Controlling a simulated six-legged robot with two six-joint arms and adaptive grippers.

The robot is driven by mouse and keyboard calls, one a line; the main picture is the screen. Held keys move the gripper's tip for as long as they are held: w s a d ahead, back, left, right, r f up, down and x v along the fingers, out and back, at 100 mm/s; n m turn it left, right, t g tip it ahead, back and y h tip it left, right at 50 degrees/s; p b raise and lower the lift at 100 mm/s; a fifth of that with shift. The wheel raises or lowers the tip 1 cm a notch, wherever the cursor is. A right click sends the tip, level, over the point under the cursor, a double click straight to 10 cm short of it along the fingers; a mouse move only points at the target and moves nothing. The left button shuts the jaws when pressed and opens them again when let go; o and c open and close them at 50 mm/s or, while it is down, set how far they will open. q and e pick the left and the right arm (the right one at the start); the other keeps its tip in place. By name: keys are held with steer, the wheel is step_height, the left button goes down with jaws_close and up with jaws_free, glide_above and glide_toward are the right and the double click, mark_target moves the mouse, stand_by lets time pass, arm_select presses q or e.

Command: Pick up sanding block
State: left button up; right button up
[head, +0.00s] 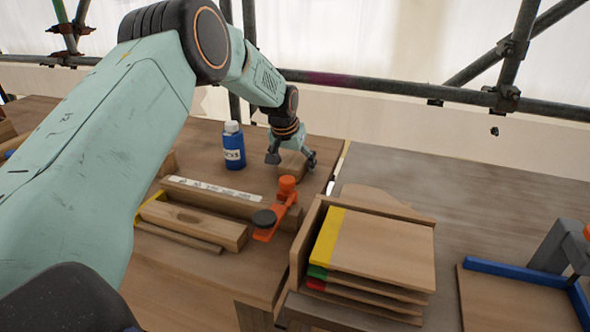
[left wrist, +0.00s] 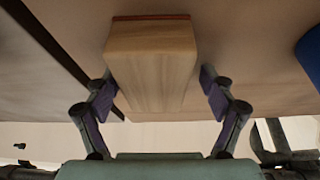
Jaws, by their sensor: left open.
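The sanding block (head: 291,164) is a light wooden block standing near the back of the brown bench. In the left wrist view the block (left wrist: 151,65) shows its wood grain and a thin reddish layer along its far edge. My left gripper (head: 291,160) is over the block, with one finger on each side. In the left wrist view the fingers of the left gripper (left wrist: 160,90) are spread, with a visible gap on the right; the left finger is close to the block. My right gripper is not in view.
A blue bottle (head: 233,147) stands left of the block. An orange clamp (head: 281,208) and wooden bars (head: 194,224) lie in front. A rack of coloured-edged boards (head: 374,247) is at front right. Scaffold poles (head: 380,88) run behind the bench.

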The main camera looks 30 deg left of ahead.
arm_select(q)
steer(key=shift+s+d+r, duration=0.4)
steer(key=shift+d+r, duration=0.15)
steer(key=shift+r, duration=0.2)
steer(key=shift+w+a+f, duration=0.3)
steer(key=shift+a+f, duration=0.2)
steer(key=shift+f, duration=0.1)
steer(key=shift+s+d+r, duration=0.2)
steer(key=shift+d, duration=0.2)
steer(key=shift+w+a+f, duration=0.15)
steer(key=shift+a+f, duration=0.1)
steer(key=shift+c, duration=1)
steer(key=shift+d+r, duration=0.2)
steer(key=c, duration=0.5)
steer(key=shift+a+f, duration=0.1)
steer(key=shift+c, duration=1.3)
steer(key=c, duration=0.4)
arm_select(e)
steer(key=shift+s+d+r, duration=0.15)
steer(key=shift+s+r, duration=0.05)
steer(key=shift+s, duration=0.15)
arm_select(q)
steer(key=shift+o, duration=0.2)
